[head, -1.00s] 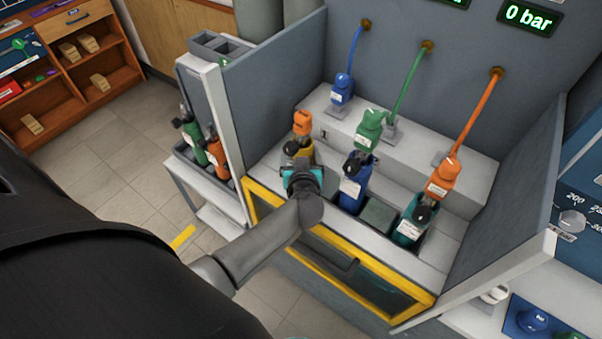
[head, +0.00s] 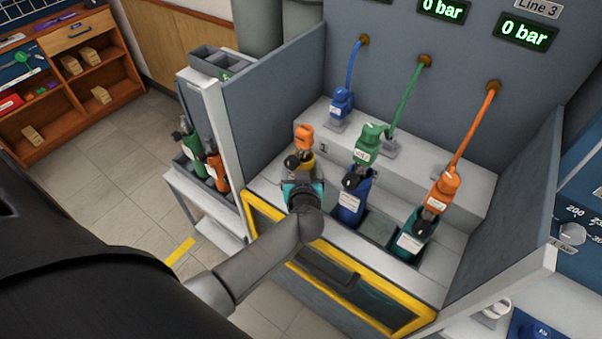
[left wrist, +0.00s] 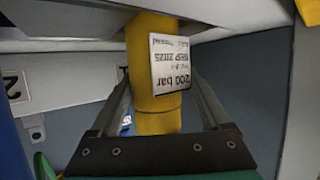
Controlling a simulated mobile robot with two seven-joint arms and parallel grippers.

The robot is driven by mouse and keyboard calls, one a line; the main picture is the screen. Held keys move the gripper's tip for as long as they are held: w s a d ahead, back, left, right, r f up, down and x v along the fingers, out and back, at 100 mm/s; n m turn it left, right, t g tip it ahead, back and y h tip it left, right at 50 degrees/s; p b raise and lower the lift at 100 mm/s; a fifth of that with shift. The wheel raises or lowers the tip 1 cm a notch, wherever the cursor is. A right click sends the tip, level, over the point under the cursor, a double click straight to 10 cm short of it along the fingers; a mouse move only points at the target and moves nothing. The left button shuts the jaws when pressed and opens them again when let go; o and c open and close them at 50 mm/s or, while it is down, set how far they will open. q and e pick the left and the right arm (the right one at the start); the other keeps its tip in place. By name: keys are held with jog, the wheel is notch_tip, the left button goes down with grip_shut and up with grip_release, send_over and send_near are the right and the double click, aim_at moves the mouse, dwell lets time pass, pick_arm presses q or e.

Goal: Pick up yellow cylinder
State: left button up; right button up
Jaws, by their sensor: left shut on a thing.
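In the left wrist view the yellow cylinder (left wrist: 153,60) carries a white label reading 200 bar, upside down. My left gripper's fingers (left wrist: 160,85) lie on both sides of it, shut on it. My right gripper is not in view.
A blue cylinder (head: 352,205) and a teal cylinder (head: 410,240) stand to the right in the bench. Side walls (head: 275,110) and a yellow-framed front (head: 265,232) bound it. A side rack (head: 182,172) at left holds a green and an orange cylinder.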

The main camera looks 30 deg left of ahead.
pick_arm(q)
notch_tip(320, 180, up, 19)
jog(key=p, duration=0.9)
jog(key=shift+a+f, duration=0.1)
jog(key=shift+r+p, duration=0.35)
jog(key=shift+r, duration=0.4)
